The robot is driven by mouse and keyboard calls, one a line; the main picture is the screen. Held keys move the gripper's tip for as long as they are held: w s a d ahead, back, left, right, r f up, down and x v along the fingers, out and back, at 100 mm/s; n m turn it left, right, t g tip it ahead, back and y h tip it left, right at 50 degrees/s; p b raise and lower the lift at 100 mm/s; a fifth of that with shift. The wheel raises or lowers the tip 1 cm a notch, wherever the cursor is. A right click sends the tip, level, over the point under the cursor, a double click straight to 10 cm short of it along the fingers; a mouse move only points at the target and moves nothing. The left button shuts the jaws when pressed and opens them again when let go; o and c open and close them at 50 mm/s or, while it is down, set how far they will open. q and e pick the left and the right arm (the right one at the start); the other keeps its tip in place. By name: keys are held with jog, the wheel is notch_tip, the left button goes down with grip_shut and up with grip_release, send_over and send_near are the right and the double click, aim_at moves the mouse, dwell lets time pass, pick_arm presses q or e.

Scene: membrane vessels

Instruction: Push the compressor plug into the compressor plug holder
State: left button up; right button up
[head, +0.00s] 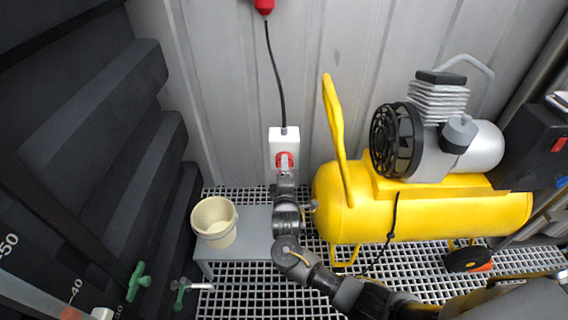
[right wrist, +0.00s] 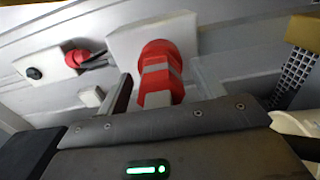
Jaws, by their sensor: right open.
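A red piece (head: 285,160), seemingly the compressor plug, is at the front of a white wall box (head: 277,138), seemingly its holder. In the right wrist view the red piece (right wrist: 160,62) has a grey band and projects from the white box (right wrist: 123,40). I cannot tell how deep it sits. My right gripper (head: 285,180) is just below the box in the head view. In the right wrist view its open fingers (right wrist: 160,92) stand on either side of the red piece; contact is unclear. My left gripper is not in view.
A black cable (head: 275,75) runs from the box up to a red fitting (head: 264,5). A yellow compressor (head: 420,212) stands right of my right arm. A cream bucket (head: 214,222) stands on a grey bench (head: 256,236) to the left. Grating covers the floor.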

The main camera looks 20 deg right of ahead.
dwell(0.3)
jog(key=c, duration=1.3)
jog(key=shift+s+a+p, duration=0.1)
jog(key=shift+s+p, duration=0.15)
jog(key=shift+p, duration=0.1)
jog(key=shift+s+r, duration=0.1)
jog(key=shift+s, duration=0.35)
jog(key=shift+p+v, duration=0.8)
jog(key=shift+p, duration=0.1)
jog(key=shift+p+v, duration=0.95)
jog(key=shift+v, duration=0.55)
jog(key=shift+a, duration=0.1)
